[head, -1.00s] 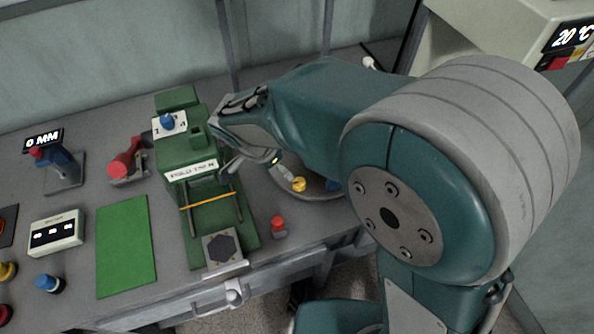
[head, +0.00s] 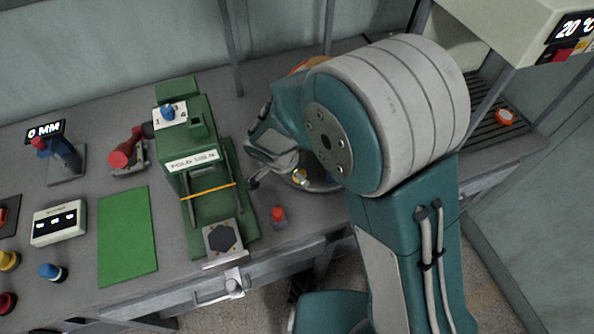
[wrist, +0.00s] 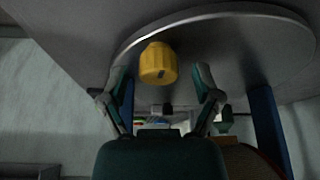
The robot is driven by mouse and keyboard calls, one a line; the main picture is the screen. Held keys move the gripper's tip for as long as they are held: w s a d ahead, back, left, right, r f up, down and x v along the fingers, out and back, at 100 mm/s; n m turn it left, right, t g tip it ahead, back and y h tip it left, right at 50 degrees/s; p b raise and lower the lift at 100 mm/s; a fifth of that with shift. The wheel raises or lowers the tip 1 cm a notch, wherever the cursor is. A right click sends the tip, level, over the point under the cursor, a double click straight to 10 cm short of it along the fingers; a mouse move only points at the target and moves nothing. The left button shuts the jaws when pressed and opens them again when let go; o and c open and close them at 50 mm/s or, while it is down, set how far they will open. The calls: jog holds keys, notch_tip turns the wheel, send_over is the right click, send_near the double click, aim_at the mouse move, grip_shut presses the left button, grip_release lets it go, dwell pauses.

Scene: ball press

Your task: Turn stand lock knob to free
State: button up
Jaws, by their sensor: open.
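The yellow lock knob (wrist: 157,63) shows in the wrist view on the round grey stand base (wrist: 225,40), with a small dark mark on its side. My gripper (wrist: 161,76) is open, with one finger to the left of the knob and one to the right. I see no contact between fingers and knob. My gripper (head: 256,181) is there just left of the knob, beside the green press. Most of the stand is hidden behind my arm.
The green press (head: 200,205) stands left of my gripper. A small red button (head: 278,214) is close in front. A red-ended device (head: 127,156), a green mat (head: 127,235) and several buttons lie farther left. An orange-red round thing (head: 504,117) sits on the slatted rack at right.

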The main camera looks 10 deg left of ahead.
grip_shut()
jog(key=shift+n, duration=0.3)
jog(key=n+y, duration=0.1)
jog(key=n, duration=0.2)
jog(key=n+t+y, duration=0.1)
jog(key=n, duration=0.2)
jog(key=shift+s+d, duration=0.15)
jog(key=n+y, duration=0.1)
jog(key=n, duration=0.2)
jog(key=n+y, duration=0.1)
jog(key=n, duration=0.2)
jog(key=shift+d+y, duration=0.1)
jog(key=shift+y, duration=0.2)
jog(key=shift+n, duration=0.5)
grip_release()
